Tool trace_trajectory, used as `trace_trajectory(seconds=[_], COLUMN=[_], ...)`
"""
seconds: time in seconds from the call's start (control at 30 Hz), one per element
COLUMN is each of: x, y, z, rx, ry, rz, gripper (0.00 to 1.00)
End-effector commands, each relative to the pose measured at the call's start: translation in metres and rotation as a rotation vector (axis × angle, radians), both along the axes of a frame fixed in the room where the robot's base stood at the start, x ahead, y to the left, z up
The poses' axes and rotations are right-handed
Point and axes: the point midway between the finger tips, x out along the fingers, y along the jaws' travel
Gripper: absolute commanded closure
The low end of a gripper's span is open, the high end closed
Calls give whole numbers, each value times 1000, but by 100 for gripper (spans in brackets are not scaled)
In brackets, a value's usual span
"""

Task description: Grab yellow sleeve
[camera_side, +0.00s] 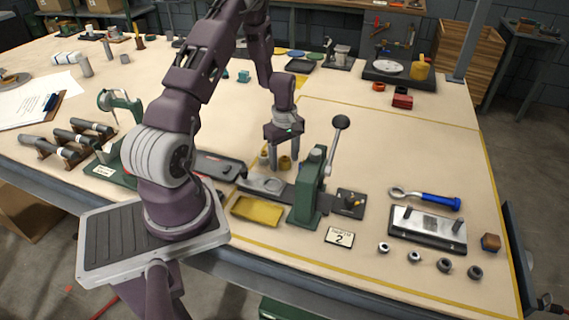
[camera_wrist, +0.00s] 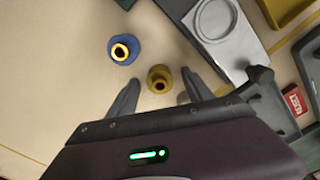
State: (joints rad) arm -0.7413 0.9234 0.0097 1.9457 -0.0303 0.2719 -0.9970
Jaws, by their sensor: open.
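The yellow sleeve (camera_wrist: 159,79) is a short round piece with a dark hole, standing on the table; it also shows in the side view (camera_side: 285,163). My gripper (camera_wrist: 160,84) is open, with one finger to each side of the yellow sleeve in the wrist view. In the side view my gripper (camera_side: 284,158) points down, with its fingertips low around the sleeve. I cannot tell whether either finger touches it. A blue sleeve (camera_wrist: 123,48) with a yellow inner ring stands close by, up and left in the wrist view, outside the fingers.
A grey plate with a round recess (camera_wrist: 215,20) lies to the right of the sleeves in the wrist view. A green lever press (camera_side: 312,190) with a black knob stands right of my gripper. A yellow tray (camera_side: 257,211) lies in front. The table behind and right is mostly clear.

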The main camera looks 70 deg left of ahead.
Motion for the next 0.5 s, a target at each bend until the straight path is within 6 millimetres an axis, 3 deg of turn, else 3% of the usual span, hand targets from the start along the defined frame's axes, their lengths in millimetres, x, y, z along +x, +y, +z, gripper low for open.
trace_trajectory(seconds=[0.1, 0.4, 0.5], x=[0, 0, 0], y=[0, 0, 0], z=[0, 1, 1], rx=[0, 0, 0], ry=[0, 1, 0], rz=[-1, -1, -1], gripper=[45, 100, 100])
